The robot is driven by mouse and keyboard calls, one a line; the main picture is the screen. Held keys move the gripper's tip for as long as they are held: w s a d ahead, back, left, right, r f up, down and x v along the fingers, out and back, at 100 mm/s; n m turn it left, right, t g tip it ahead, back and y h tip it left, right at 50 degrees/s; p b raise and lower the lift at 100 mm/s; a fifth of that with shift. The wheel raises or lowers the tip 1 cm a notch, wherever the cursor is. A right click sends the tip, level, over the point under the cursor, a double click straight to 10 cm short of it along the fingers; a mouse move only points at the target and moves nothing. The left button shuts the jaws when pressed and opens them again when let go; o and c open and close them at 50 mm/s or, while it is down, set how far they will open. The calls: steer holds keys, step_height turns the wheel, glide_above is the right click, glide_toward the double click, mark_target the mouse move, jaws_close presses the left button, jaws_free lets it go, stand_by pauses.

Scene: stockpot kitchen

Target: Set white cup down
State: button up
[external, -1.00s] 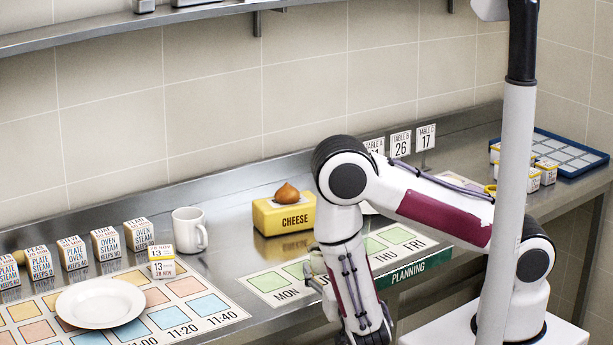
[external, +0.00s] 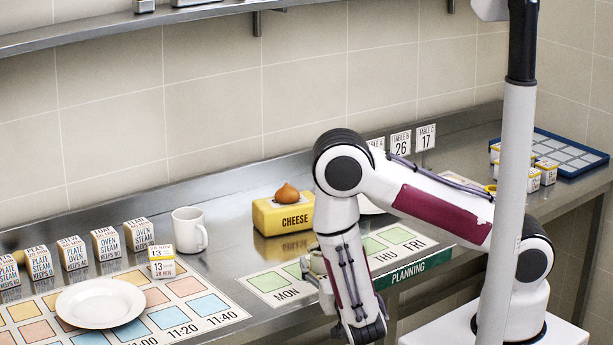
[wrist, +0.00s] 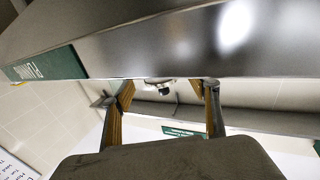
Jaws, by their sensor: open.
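The white cup (external: 188,231) stands upright on the steel counter, behind the coloured time chart and right of a small date block (external: 162,261). Its handle points right. My gripper is far to the right of the cup and apart from it, by the counter's front edge near the weekday chart; my arm mostly hides it in the external view. In the wrist view my gripper (wrist: 166,90) has its two fingers spread with nothing held between them. The cup is not recognisable in the wrist view.
A white plate (external: 101,303) lies on the time chart (external: 205,330). Several labelled blocks (external: 106,243) line the left. A yellow cheese box (external: 283,215) with a brown item on top stands right of the cup. A blue tray (external: 575,153) is far right. Counter between cup and cheese box is clear.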

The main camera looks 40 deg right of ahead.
steer(key=shift+x, duration=2.6)
steer(key=shift+d, duration=0.1)
jaws_close()
steer(key=shift+r, duration=0.2)
steer(key=shift+r, duration=4.75)
steer(key=shift+r, duration=0.1)
